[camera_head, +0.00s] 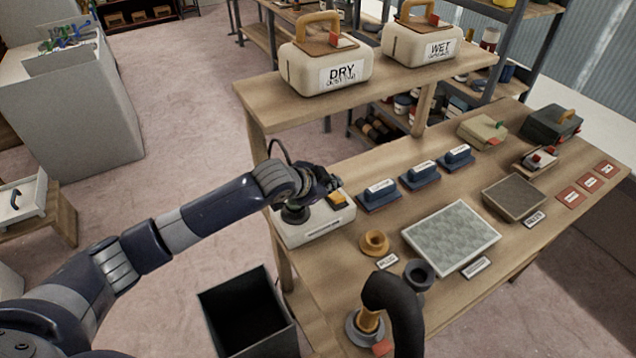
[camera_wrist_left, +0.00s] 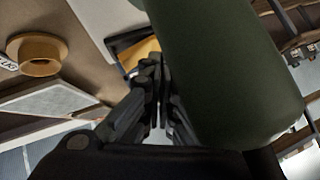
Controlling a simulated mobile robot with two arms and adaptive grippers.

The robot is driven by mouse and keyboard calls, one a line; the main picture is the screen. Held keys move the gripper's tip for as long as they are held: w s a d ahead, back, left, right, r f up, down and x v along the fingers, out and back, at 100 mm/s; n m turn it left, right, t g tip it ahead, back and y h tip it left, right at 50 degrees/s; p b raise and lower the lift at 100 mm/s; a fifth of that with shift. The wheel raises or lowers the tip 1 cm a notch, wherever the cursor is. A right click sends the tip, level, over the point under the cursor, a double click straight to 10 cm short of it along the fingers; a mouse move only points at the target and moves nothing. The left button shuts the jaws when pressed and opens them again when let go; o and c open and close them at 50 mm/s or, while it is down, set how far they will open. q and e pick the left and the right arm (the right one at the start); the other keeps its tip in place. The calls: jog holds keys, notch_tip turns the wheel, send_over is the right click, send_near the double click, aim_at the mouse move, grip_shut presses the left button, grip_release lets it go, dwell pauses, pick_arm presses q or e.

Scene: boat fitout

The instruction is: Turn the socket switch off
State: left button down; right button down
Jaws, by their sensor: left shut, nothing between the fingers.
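The socket unit is a white box (camera_head: 315,230) at the near left end of the wooden workbench. A yellow rocker switch (camera_head: 337,200) sits in a dark frame on its top, and a round black part (camera_head: 295,214) is beside it. I cannot tell which way the switch is tilted. My left gripper (camera_head: 332,184) is shut and empty, just over the box by the switch. In the left wrist view the closed fingertips (camera_wrist_left: 158,66) overlap the edge of the yellow switch (camera_wrist_left: 142,52); contact is unclear. My right gripper is not in view.
A large dark green rounded body (camera_wrist_left: 225,65) fills the right of the wrist view. An orange ring (camera_head: 374,243), a grey-green panel (camera_head: 450,237) and blue labelled blocks (camera_head: 419,177) lie on the bench. A black hose (camera_head: 395,300) stands in front; an open bin (camera_head: 247,312) is below.

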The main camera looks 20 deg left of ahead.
pick_arm(q)
jog(key=v, duration=1.1)
